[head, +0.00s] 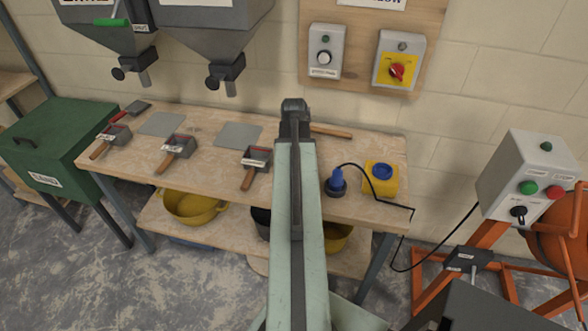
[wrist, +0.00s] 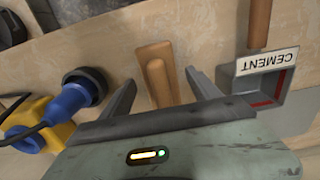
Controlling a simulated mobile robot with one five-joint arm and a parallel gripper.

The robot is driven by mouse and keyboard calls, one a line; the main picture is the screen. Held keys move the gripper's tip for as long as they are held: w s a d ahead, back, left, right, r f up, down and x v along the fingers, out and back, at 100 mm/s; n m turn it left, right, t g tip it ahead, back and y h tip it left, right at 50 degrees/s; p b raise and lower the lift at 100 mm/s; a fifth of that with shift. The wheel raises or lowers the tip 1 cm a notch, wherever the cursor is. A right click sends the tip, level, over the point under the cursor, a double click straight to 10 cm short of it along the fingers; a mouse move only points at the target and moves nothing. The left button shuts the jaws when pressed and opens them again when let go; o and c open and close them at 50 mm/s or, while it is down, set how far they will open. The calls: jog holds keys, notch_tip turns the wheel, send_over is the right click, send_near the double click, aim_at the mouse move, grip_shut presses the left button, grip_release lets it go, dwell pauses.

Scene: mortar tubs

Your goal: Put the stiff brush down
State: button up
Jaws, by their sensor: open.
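My gripper (wrist: 160,79) is open, low over the workbench, with its two fingers apart. A wooden piece with a rounded handle, which looks like the stiff brush (wrist: 156,62), lies between the fingers, with a gap visible on each side. Its bristles are not seen. In the head view my gripper (head: 294,106) is at the back of the bench, and my arm hides what is under it. A wooden handle (head: 332,132) sticks out to its right there; I cannot tell whether it belongs to the same brush.
The workbench (head: 205,125) holds a cement scoop (head: 256,160), which also shows in the wrist view (wrist: 262,75), and two more scoops to the left. A blue plug (head: 337,182) and yellow box (head: 381,178) are at the right. Hoppers (head: 215,30) hang above the left half.

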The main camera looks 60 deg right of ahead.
notch_tip(320, 180, up, 11)
jog(key=p, duration=0.9)
jog(key=shift+f, duration=0.2)
jog(key=shift+f, duration=0.1)
jog(key=w+a+n, duration=0.7)
jog(key=w+a, duration=1)
jog(key=a, duration=0.5)
jog(key=w+a+n, duration=0.2)
jog(key=a+n, duration=0.1)
jog(key=a, duration=1)
jog(key=w+a+n, duration=0.3)
jog(key=a+n, duration=0.1)
jog(key=a, duration=1)
jog(key=shift+a, duration=0.3)
